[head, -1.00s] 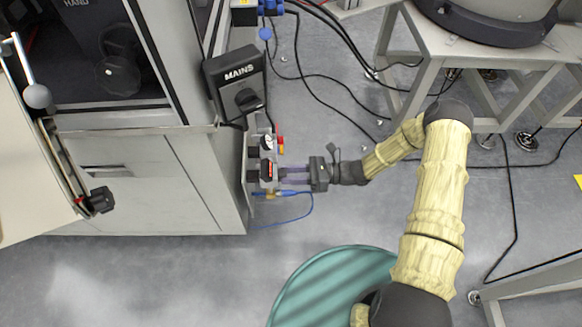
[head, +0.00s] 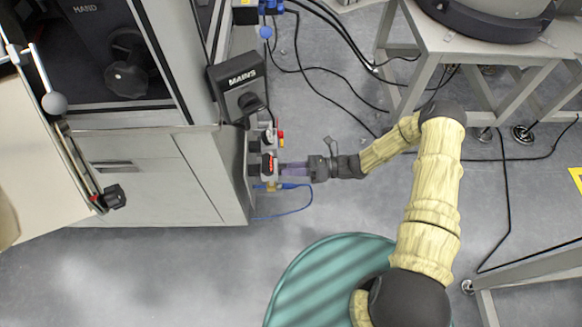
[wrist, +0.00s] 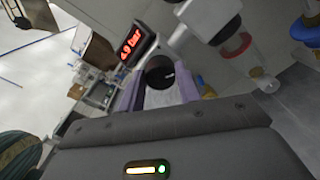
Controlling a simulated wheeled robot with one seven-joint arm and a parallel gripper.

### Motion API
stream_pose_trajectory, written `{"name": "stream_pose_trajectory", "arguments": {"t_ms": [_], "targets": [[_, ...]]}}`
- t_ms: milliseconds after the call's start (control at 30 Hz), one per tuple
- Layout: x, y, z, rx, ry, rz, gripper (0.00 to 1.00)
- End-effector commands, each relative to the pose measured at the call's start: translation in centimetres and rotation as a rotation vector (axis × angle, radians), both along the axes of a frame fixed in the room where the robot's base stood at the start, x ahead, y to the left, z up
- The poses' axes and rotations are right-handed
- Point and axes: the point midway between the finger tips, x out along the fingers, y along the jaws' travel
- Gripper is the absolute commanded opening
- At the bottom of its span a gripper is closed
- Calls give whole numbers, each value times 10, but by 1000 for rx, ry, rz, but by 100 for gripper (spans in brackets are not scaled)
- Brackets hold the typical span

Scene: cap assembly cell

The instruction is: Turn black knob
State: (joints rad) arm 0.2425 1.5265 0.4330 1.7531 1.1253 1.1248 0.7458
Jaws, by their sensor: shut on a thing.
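The black knob (wrist: 160,72) shows in the wrist view as a dark round cap with a small white mark, beside a red lit readout (wrist: 131,40). My gripper (wrist: 158,92) is shut on it, with the purple fingers on either side. In the head view my gripper (head: 283,170) reaches left to the small valve unit on the side of the grey cabinet (head: 195,175). The knob itself is hard to make out there, hidden by the fingers and the unit.
A black MAINS switch box (head: 238,88) sits just above the valve unit. A grey table (head: 480,50) stands at upper right.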

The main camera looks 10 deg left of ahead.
Motion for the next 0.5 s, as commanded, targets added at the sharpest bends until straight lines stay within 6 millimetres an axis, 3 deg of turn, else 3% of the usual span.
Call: {"name": "stream_pose_trajectory", "arguments": {"t_ms": [33, 67, 167, 500], "targets": [[1, -1, 0, -1, -1, -4, 11], [1, -1, -1, -1, -1, -4, 38], [1, -1, 0, -1, -1, -4, 56], [1, -2, 0, 0, -1, -2, 56]]}}
